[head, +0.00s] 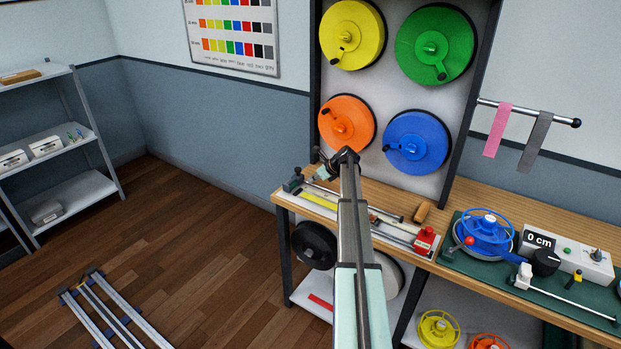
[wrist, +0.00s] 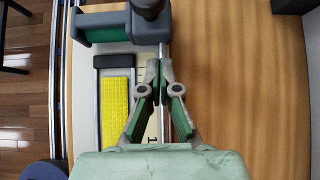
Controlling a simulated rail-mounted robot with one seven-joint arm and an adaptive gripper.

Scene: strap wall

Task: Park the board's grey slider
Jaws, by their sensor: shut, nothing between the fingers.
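The white board (head: 392,232) lies along the bench, with a yellow strap (wrist: 117,95) and a numbered scale on it. A thin metal rail (wrist: 180,122) runs along the board beside the scale. A dark green and grey block with a dark knob (wrist: 108,22) sits across the board's far end in the wrist view; it is at the left end in the head view (head: 293,182). I cannot tell for certain which part is the grey slider. My gripper (wrist: 160,72) is shut and empty over the scale and rail, just short of that block. My arm hides the board's middle.
A red block (head: 425,240) stands at the board's right end. A brown wooden piece (head: 422,212) lies behind it. The upright panel with coloured discs (head: 347,123) rises behind the board. A green base (head: 560,290) with a blue wheel is further right. Bare bench top (wrist: 250,90) lies right of my gripper.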

